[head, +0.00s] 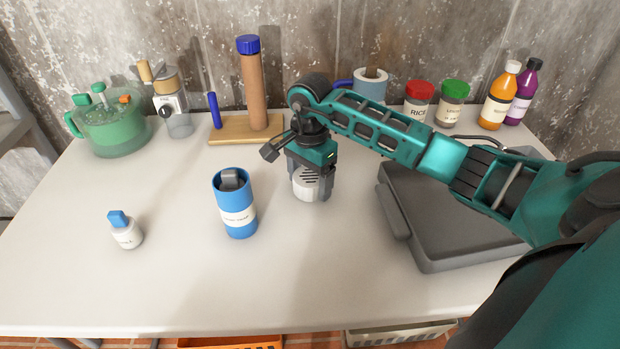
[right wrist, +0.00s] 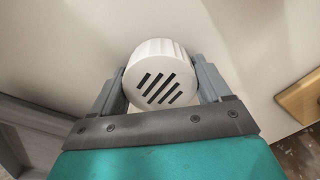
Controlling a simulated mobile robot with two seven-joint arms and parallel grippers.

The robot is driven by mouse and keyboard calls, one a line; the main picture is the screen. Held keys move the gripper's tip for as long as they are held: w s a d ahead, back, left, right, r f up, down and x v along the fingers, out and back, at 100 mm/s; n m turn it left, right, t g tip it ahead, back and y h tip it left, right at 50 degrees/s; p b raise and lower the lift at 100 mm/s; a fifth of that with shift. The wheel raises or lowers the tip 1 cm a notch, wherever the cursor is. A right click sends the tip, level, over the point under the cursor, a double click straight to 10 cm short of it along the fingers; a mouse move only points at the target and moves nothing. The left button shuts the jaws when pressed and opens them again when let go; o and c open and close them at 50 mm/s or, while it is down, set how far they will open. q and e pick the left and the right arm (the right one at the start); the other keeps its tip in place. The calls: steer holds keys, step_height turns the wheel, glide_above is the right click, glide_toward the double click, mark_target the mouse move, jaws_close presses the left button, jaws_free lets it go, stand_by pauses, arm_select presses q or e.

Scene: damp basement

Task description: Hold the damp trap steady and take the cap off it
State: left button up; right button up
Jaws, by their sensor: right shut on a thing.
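The damp trap (head: 237,215) is a blue cylinder with a white label band. It stands upright on the white table, left of my right gripper, and its top is open with something grey inside. My right gripper (head: 313,178) is shut on the white slotted cap (head: 304,189), which is off the trap and to its right. In the right wrist view the cap (right wrist: 158,72) sits between the two fingers of my right gripper (right wrist: 160,85), slots facing the camera. I cannot tell whether the cap touches the table. My left gripper is not in view, and nothing holds the trap.
A small white bottle (head: 126,231) with a blue top stands left of the trap. A grey case (head: 450,218) lies at the right. A wooden stand (head: 232,130), green pot (head: 112,131), grinder (head: 173,105), jars (head: 418,103) and bottles (head: 496,102) line the back. The front middle is clear.

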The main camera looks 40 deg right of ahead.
mark_target(310, 176)
steer(key=shift+f, duration=0.15)
steer(key=o, duration=1.1)
step_height(310, 176, up, 12)
steer(key=p, duration=0.1)
steer(key=shift+r, duration=0.2)
